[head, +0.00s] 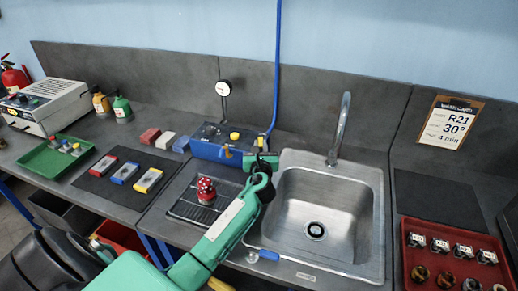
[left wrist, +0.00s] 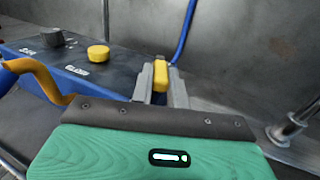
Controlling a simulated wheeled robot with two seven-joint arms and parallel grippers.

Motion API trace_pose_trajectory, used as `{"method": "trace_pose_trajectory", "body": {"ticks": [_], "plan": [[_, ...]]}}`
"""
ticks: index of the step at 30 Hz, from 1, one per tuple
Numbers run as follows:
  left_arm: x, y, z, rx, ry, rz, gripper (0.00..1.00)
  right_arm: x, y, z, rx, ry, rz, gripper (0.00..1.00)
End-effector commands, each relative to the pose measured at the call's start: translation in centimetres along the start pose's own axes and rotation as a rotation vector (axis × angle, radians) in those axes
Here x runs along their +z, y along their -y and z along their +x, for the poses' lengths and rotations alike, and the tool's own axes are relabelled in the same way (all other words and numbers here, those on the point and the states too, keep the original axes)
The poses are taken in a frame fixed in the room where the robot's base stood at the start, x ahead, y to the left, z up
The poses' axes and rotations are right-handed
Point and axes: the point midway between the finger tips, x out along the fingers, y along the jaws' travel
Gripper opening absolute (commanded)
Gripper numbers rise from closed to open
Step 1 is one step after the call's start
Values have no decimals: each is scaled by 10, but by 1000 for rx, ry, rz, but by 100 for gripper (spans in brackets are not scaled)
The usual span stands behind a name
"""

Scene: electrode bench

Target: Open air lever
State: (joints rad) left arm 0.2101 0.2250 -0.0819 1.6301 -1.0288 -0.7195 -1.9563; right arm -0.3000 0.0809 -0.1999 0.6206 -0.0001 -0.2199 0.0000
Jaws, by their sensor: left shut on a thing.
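The air lever is a yellow handle (left wrist: 161,76) at the right end of the blue control box (left wrist: 70,70), near the blue air hose (left wrist: 183,30). My left gripper (left wrist: 160,88) is shut on the yellow lever, with a grey finger on each side of it. In the head view, my left gripper (head: 262,160) reaches over the right end of the blue box (head: 215,152). The lever's yellow top (head: 262,141) shows just behind the gripper. Its base is hidden by my fingers. My right gripper is not in view.
A yellow knob (left wrist: 98,53) and a dark knob (left wrist: 52,37) sit on the box. An orange hook (left wrist: 40,72) stands at its front. The steel sink (head: 315,215) and tap (head: 338,125) are right of my arm. A red knobbed piece (head: 206,190) stands below the box.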

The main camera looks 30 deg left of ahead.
Motion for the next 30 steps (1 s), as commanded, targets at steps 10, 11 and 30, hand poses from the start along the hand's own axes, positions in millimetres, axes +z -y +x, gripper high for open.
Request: {"method": "trace_pose_trajectory", "body": {"ticks": [10,11,30], "plan": [[1,5,-1,49,2,-1,0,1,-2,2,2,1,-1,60],[1,5,-1,48,2,0,0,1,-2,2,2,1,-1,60],[2,6,-12,46,1,1,38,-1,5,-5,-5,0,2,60]]}}
